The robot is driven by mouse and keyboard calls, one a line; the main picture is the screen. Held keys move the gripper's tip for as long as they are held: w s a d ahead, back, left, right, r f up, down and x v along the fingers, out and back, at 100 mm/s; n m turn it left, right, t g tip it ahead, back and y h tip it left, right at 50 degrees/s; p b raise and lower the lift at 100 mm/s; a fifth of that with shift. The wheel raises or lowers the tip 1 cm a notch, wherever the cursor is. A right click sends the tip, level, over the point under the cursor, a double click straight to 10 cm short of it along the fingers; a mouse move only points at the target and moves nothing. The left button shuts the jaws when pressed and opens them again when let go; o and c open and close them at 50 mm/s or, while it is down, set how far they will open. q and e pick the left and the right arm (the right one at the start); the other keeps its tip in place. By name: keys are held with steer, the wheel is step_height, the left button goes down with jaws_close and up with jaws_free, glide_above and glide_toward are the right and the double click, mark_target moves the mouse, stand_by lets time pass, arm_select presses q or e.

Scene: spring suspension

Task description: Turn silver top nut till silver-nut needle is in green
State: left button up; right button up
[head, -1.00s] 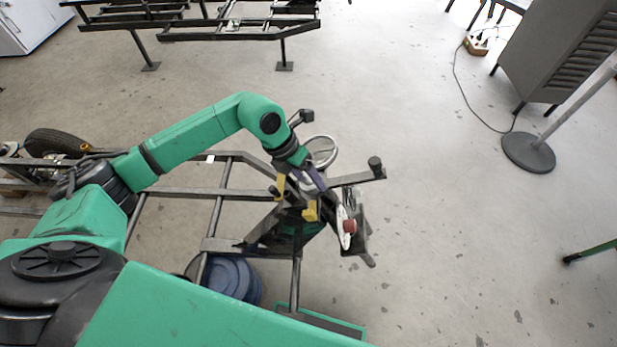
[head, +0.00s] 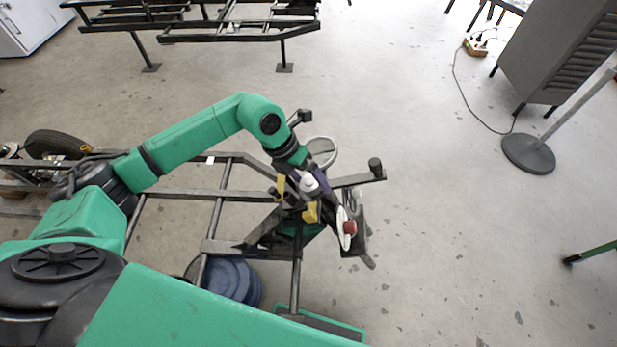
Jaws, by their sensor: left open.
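My left gripper (head: 296,201) is over the suspension stand at the end of the dark frame. Its two yellow fingers are apart, one at the left and one lower right. The silver top nut cannot be made out; the hand and wrist cover the area between the fingers. A round silver-rimmed disc (head: 322,150) is just behind the wrist. A white disc seen nearly edge-on (head: 344,229) with a red knob (head: 350,227) is to the right of the gripper. No needle or green zone is readable. My right gripper is not in view.
The dark metal frame (head: 218,215) runs under my left arm, and a bar with a black knob (head: 375,165) sticks out right of the hand. A blue round container (head: 232,280) is below the frame. The floor to the right is clear up to a pole base (head: 528,153).

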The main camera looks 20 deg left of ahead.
arm_select(q)
steer(key=b+v, duration=0.3)
steer(key=v, duration=1.1)
steer(key=shift+r, duration=0.25)
